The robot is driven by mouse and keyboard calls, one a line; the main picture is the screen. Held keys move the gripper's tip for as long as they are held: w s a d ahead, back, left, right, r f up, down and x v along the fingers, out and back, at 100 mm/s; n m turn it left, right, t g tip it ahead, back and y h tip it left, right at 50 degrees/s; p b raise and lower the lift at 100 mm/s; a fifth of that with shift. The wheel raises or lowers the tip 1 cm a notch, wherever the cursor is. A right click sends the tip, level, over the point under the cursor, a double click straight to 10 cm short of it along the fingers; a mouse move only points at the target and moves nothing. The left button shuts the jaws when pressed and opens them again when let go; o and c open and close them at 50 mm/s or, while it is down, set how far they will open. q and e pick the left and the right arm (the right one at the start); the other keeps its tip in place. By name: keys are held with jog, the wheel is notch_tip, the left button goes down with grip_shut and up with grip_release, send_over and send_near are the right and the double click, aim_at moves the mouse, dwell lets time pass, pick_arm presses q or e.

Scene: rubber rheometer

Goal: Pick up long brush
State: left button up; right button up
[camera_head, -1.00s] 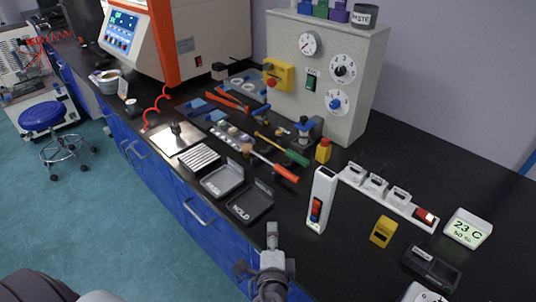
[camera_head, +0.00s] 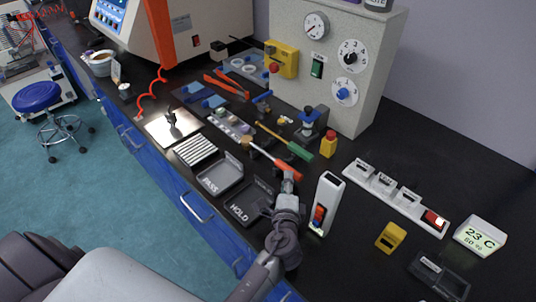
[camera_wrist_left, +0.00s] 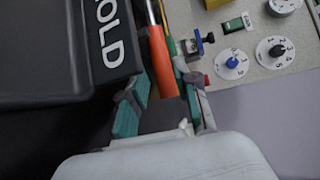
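Two long-handled tools lie side by side on the black bench. One, apparently the long brush, has an orange-red handle (camera_head: 287,172) and a pale shaft; the other has a green handle (camera_head: 299,151). I cannot clearly make out their heads. My left gripper (camera_head: 287,184) is low over the bench at the near end of the orange handle. In the left wrist view, the orange handle (camera_wrist_left: 163,65) reaches between the two teal-padded fingers of the left gripper (camera_wrist_left: 166,92). The fingers stand apart, with visible gaps beside the handle. My right gripper is out of view.
The black HOLD tray (camera_head: 247,203) is close beside the left gripper, with the PASS tray (camera_head: 219,177) beyond. A white upright device with a red switch (camera_head: 326,204) stands just right. A yellow block (camera_head: 328,144) and grey dial cabinet (camera_head: 321,86) stand behind.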

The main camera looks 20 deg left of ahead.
pick_arm(q)
jog(key=shift+w, duration=0.35)
jog(key=x, duration=0.4)
jog(key=shift+w+d+f+p, duration=0.1)
jog(key=shift+w+d+p, duration=0.15)
jog(key=shift+p, duration=0.15)
jog(key=shift+w+a, duration=0.15)
grip_shut()
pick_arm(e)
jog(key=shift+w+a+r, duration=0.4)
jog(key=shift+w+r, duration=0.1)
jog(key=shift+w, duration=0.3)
